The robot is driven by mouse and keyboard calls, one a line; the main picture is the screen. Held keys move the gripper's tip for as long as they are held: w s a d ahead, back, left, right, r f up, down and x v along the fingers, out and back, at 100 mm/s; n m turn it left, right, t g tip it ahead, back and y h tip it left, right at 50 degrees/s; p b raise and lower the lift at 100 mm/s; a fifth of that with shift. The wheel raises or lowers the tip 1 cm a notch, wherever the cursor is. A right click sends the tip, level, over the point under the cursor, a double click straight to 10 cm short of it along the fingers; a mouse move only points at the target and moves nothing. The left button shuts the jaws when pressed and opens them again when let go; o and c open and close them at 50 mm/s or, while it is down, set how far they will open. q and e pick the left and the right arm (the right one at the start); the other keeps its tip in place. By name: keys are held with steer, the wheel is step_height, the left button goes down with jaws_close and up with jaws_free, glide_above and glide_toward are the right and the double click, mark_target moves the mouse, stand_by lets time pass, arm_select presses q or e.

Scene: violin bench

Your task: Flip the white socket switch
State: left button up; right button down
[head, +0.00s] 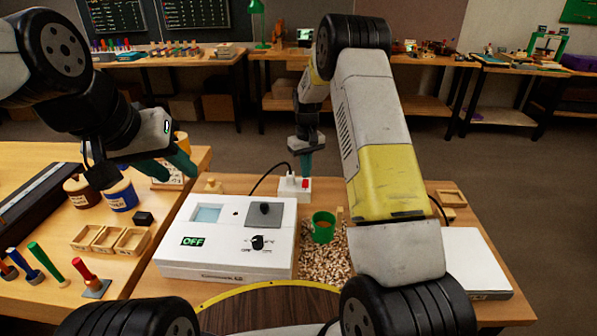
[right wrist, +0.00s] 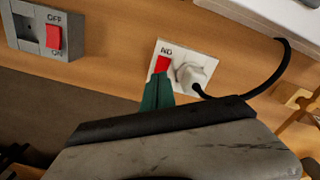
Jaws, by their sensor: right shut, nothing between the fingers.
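The white socket (head: 290,194) lies at the back edge of the bench in the head view, with a red switch (head: 305,184) and a plugged-in cable. In the right wrist view the socket (right wrist: 205,56) shows its red switch (right wrist: 162,64), a white plug (right wrist: 193,76) and an upside-down "ON" label. My right gripper (head: 305,172) is shut and empty, pointing down at the switch. Its fingertips (right wrist: 157,82) overlap the switch's lower end; I cannot tell whether they touch. My left gripper (head: 168,170) is open and empty above the left bench.
A white machine (head: 225,262) with an "OFF" display stands in front of the socket. A green mug (head: 323,228) stands on wood chips to the right. A grey box (right wrist: 72,22) with another red switch shows in the right wrist view. Small pots and trays fill the left bench.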

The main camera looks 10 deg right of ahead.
mark_target(306, 181)
steer(key=shift+f, duration=0.9)
stand_by(0.8)
steer(key=shift+r, duration=3.55)
